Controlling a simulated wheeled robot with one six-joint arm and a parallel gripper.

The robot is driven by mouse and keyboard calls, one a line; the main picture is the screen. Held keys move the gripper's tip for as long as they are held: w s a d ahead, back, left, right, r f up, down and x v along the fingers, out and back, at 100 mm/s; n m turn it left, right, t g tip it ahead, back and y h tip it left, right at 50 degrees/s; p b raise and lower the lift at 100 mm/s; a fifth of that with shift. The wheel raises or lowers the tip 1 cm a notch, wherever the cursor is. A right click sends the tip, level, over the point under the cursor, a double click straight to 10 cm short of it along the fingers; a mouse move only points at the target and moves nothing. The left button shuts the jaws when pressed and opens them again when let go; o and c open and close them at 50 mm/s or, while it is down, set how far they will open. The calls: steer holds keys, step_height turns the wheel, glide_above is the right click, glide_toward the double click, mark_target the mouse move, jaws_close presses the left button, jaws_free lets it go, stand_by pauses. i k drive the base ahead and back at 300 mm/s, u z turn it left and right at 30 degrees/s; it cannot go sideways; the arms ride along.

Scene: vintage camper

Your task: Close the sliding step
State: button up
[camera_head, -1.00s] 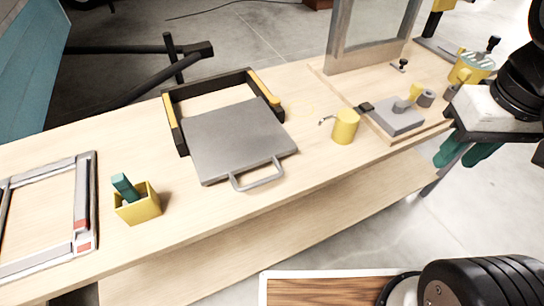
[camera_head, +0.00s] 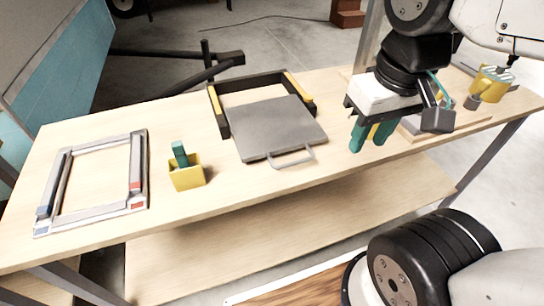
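The sliding step is a flat grey plate (camera_head: 278,128) with a metal bar handle (camera_head: 291,158) on its front edge. It sits pulled out toward me from a black U-shaped frame (camera_head: 217,106) with yellow strips on its side arms. Bare table shows between the plate and the back of the frame. My gripper (camera_head: 370,136) has green fingers, spread apart, with nothing gripped that I can see. It is above the table to the right of the plate, apart from the handle. A yellow object shows behind the fingers, partly hidden.
A yellow box (camera_head: 188,178) with a green block stands left of the plate. A grey rectangular frame (camera_head: 138,166) lies at the table's left. A grey block device (camera_head: 438,119) and a yellow cup (camera_head: 490,84) are at the right. Table in front of the handle is clear.

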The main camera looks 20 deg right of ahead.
mark_target(271, 127)
steer(key=u, duration=3.2)
steer(key=i, duration=0.95)
steer(key=z, duration=2.75)
